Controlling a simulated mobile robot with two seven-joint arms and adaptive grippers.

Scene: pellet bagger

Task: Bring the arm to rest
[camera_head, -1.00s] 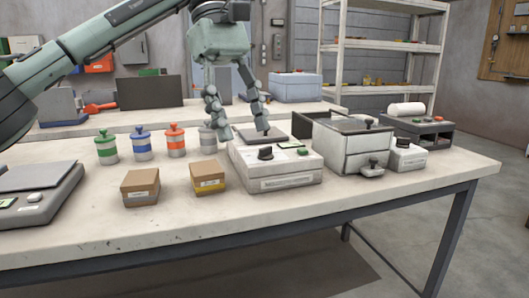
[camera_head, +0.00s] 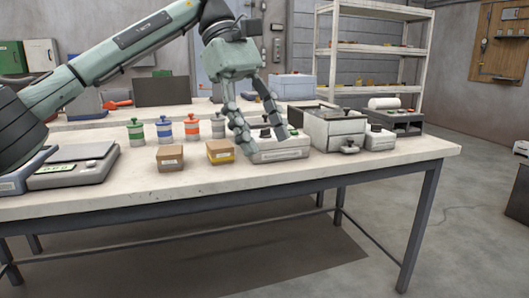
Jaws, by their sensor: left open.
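My left arm comes in from the left, and its gripper (camera_head: 264,139) hangs pointing down with its fingers spread apart. It is open, with nothing seen between the fingers. In the picture the fingertips overlap the white machine with a dark knob (camera_head: 282,153). Whether they touch it I cannot tell. The gripper hides part of that machine's top. My right gripper is not in view.
The workbench (camera_head: 230,181) holds a scale (camera_head: 72,172), several lidded jars (camera_head: 164,131), two small boxes (camera_head: 170,159) and a steel bin unit (camera_head: 335,129). A shelf rack (camera_head: 372,48) stands behind. The bench's front strip is clear.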

